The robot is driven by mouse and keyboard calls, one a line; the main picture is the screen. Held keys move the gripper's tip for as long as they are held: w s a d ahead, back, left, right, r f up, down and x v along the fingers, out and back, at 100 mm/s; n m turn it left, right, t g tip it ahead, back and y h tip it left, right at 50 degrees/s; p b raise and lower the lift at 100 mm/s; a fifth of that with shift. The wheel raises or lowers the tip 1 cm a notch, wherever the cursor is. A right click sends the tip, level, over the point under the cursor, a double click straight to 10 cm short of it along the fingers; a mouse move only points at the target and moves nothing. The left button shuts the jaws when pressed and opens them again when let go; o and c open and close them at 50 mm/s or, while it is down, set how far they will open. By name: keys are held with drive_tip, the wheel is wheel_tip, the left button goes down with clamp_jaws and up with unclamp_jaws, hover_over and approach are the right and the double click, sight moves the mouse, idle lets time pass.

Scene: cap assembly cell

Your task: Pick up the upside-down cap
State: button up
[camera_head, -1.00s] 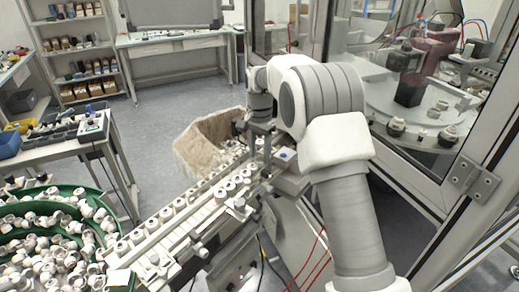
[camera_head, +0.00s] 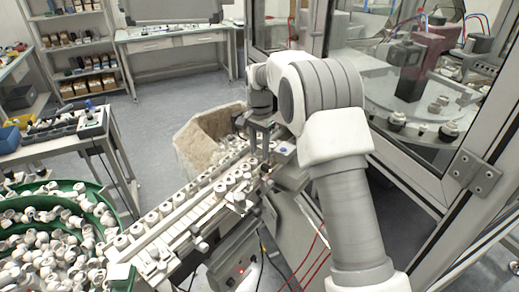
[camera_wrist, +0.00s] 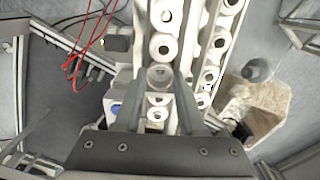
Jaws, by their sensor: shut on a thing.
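My gripper (camera_wrist: 160,77) points down over the feed rail in the wrist view, with its two grey fingers shut on a cap. The held cap (camera_wrist: 160,74) shows between the fingertips as a pale round ring with a wide grey face, unlike neighbours with a small dark hole. It is in line with the row of caps on the rail (camera_head: 172,222); I cannot tell whether it is clear of the rail. In the head view my gripper (camera_head: 262,152) is at the far end of the rail, and the cap there is hidden.
More white caps (camera_wrist: 163,45) sit in rows close to the fingers. A green bowl feeder (camera_head: 98,198) full of loose white parts is at the left. A cardboard box (camera_head: 192,150) stands behind the rail. A glazed machine enclosure (camera_head: 440,165) is close on the right.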

drive_tip(key=shift+r, duration=0.1)
drive_tip(key=shift+r+p, duration=2.75)
drive_tip(key=shift+r, duration=0.7)
